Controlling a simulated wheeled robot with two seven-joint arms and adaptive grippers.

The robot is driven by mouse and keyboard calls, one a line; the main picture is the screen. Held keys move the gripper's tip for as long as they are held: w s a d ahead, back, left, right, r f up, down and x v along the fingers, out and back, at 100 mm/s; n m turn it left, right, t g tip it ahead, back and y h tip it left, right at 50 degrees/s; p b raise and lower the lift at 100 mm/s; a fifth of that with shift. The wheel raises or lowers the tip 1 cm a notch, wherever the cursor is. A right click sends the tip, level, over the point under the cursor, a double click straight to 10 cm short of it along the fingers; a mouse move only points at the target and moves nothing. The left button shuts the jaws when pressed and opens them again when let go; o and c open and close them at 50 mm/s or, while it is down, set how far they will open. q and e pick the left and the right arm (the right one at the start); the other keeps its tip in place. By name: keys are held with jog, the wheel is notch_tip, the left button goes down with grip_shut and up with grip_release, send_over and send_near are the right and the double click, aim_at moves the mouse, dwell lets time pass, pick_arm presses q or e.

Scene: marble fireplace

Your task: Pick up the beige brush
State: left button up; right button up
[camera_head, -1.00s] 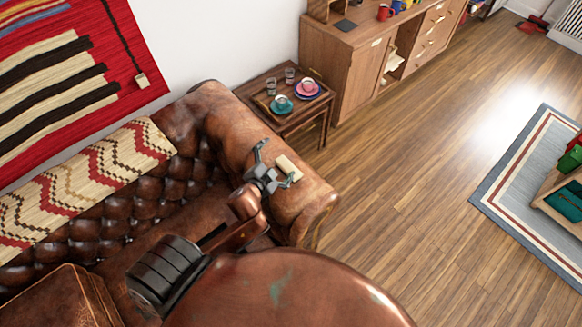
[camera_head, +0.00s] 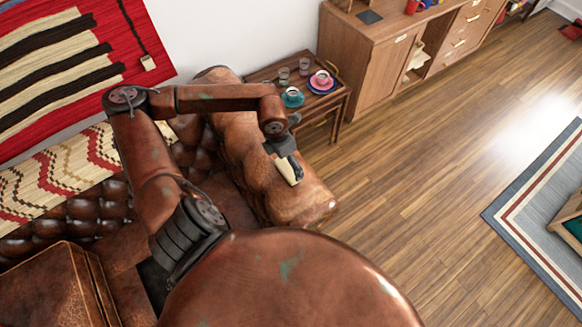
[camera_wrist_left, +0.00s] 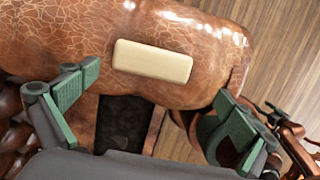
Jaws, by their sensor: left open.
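The beige brush (camera_head: 287,171) is a small pale block lying on the brown leather sofa armrest. In the left wrist view the beige brush (camera_wrist_left: 152,61) lies flat, its long side across the picture. My left gripper (camera_head: 285,156) is over the armrest, close to the brush and partly covering it. In the left wrist view my left gripper (camera_wrist_left: 157,86) is open, its two green-grey fingers spread wider than the brush. The brush lies just beyond the fingertips and between their lines, and nothing is between the fingers. My right gripper is not in view.
The tufted leather sofa (camera_head: 88,211) runs to the left. A side table (camera_head: 318,110) with cups, saucers and glasses stands just behind the armrest. A wooden cabinet (camera_head: 365,68) is beyond it. Open wood floor (camera_head: 415,170) lies to the right.

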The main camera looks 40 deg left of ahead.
aim_at(287, 169)
pick_arm(q)
jog(key=shift+w+a+f, duration=0.1)
jog(key=shift+a+f, duration=0.2)
jog(key=shift+f, duration=0.3)
jog(key=shift+w+a+f, duration=0.1)
jog(key=shift+a+f, duration=0.2)
jog(key=shift+f, duration=0.25)
jog(key=shift+w+d+f, duration=0.15)
jog(key=shift+f, duration=1.2)
jog(key=shift+w+d+f, duration=0.1)
jog(key=shift+d+f, duration=0.05)
jog(key=shift+f, duration=1.2)
jog(key=shift+c, duration=0.4)
jog(key=c, duration=0.9)
jog(key=shift+r, duration=0.1)
